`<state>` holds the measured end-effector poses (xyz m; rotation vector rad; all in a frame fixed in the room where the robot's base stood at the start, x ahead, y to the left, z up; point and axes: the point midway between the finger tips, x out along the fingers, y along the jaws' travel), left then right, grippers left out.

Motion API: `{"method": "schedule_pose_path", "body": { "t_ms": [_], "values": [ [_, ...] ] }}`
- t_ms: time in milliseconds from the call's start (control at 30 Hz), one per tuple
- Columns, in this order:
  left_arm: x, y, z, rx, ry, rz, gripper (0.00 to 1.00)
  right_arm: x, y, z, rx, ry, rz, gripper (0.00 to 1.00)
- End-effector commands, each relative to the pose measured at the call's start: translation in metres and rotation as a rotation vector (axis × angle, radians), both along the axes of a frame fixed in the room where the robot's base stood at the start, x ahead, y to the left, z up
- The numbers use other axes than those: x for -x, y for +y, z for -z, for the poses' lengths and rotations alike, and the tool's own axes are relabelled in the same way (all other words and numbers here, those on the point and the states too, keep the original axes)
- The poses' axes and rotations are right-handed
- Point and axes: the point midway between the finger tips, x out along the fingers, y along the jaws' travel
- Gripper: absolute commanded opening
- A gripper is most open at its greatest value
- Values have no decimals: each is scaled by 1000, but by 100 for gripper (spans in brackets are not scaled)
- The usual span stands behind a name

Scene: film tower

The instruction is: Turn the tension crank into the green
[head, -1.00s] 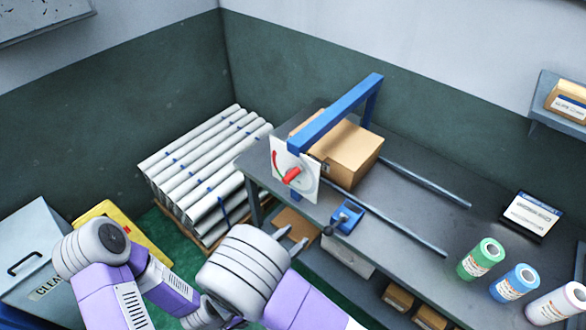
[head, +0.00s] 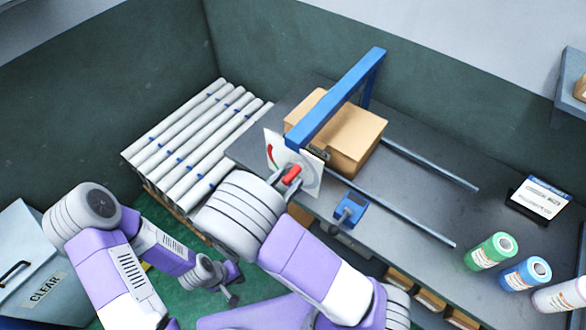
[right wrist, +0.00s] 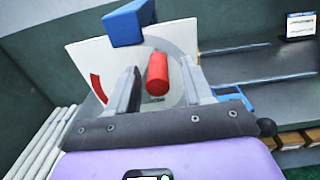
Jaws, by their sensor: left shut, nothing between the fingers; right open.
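The tension crank's red handle (head: 291,175) sticks out from a white dial plate (head: 274,148) under the blue frame. In the right wrist view the red handle (right wrist: 157,75) lies between the two fingers of my right gripper (right wrist: 161,72), which are open around it with gaps at the sides. My left gripper (head: 232,285) is shut and empty, low over the green floor.
The blue frame (head: 335,100) stands over a cardboard box (head: 350,140) on the grey bench (head: 415,180). A blue block with a lever (head: 350,207) sits near the front edge. White tubes (head: 190,140) are stacked left. Coloured rolls (head: 490,251) stand right.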

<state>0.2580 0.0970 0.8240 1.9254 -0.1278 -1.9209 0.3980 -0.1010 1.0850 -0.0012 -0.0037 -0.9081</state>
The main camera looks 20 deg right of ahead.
Motion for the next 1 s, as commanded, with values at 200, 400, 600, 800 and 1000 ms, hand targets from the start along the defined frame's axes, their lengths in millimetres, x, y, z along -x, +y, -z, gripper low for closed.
{"method": "schedule_pose_path", "body": {
  "t_ms": [200,400,600,800,1000],
  "values": [
    [-1,0,-2,0,-1,0,0,-17,-22,0,-1,0,2,51],
    [-1,0,-2,0,-1,0,0,-21,-27,0,-1,0,0,51],
    [0,0,-2,0,-1,0,0,-21,-27,0,-1,0,0,44],
    [0,0,-2,0,-1,0,0,-20,-27,0,-1,1,1,14],
    [0,0,-2,0,-1,0,0,-20,-27,0,0,2,1,0]
  ]
}}
